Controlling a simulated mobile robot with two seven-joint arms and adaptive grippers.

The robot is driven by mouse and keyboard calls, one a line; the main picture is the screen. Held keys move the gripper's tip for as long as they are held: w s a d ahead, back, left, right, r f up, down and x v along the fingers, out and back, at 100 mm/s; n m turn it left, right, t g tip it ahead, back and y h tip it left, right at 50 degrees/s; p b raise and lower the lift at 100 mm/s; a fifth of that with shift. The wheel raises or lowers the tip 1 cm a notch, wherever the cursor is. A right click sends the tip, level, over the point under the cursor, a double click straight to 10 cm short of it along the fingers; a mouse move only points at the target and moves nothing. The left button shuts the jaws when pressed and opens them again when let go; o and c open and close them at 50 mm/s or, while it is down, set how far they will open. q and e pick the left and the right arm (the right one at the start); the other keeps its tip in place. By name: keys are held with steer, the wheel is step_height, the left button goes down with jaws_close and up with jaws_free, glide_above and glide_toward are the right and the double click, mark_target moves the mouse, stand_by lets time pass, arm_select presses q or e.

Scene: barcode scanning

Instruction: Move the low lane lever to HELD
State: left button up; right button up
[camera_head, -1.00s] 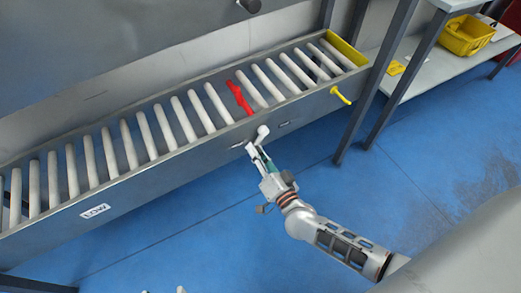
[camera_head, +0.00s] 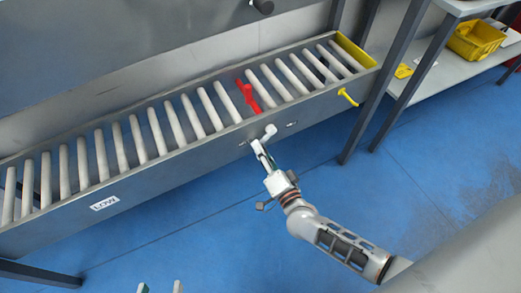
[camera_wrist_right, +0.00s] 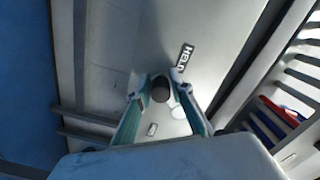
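The low lane is the roller conveyor with the LOW label (camera_head: 105,203) on its side panel. Its lever, a pale handle (camera_head: 270,131), stands out from that panel. My right gripper (camera_head: 261,148) is at the lever from the front. A white lever part (camera_wrist_right: 177,76) is by the right finger, near the HELD label (camera_wrist_right: 184,56). Contact is unclear. My left gripper (camera_head: 160,287) shows only two separated fingertips at the bottom edge.
A shelf with a yellow bin (camera_head: 474,40) is at the upper right. Blue floor is free in front.

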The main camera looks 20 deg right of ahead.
steer(key=shift+o, duration=1)
steer(key=shift+d+r, duration=0.1)
steer(key=shift+d, duration=0.1)
steer(key=shift+a, duration=0.1)
steer(key=shift+s+a, duration=0.1)
